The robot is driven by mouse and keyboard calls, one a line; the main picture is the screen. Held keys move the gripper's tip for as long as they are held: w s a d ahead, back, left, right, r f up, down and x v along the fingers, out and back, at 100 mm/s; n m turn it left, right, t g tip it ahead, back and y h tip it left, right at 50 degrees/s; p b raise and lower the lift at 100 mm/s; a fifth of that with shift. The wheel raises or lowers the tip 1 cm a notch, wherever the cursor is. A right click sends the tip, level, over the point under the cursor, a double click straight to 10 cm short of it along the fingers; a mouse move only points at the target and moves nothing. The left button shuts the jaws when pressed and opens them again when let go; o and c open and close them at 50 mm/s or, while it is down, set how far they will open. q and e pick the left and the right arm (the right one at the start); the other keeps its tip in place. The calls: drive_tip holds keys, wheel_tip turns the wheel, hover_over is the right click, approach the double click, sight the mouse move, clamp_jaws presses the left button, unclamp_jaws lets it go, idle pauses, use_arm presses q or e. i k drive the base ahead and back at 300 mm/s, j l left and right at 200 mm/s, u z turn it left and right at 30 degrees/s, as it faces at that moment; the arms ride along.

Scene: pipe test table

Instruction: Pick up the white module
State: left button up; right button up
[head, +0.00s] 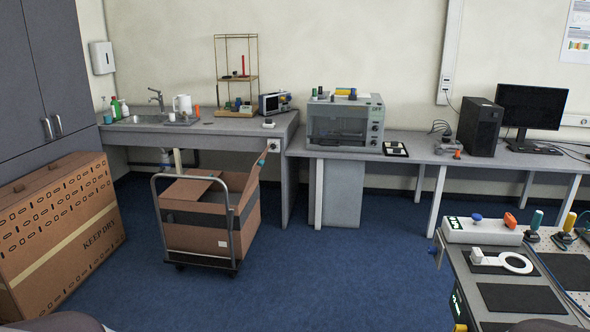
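A white piece with a small block and a flat ring (515,262) lies on the dark top of the test table (462,272) at the right. Behind it on the same table sits a long white box (482,236) with a blue and an orange knob on top and a green display on its front. I cannot tell which of these is the white module. Neither of my grippers shows in the head view.
An open cardboard box (193,234) on a trolley (161,218) stands mid-floor. A closed carton (58,231) stands at the left. Benches with a sink, oven-like machine (344,121) and computer (481,127) line the wall. Blue floor (345,275) is clear between the trolley and test table.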

sight(268, 124)
drive_tip(key=i, duration=3.65)
drive_tip(key=i+u, duration=0.2)
drive_tip(key=i, duration=0.35)
drive_tip(key=i+l+u, duration=0.15)
drive_tip(key=i, duration=0.4)
drive_tip(key=i+l+u, duration=0.2)
drive_tip(key=i, duration=0.35)
drive_tip(key=l, duration=0.1)
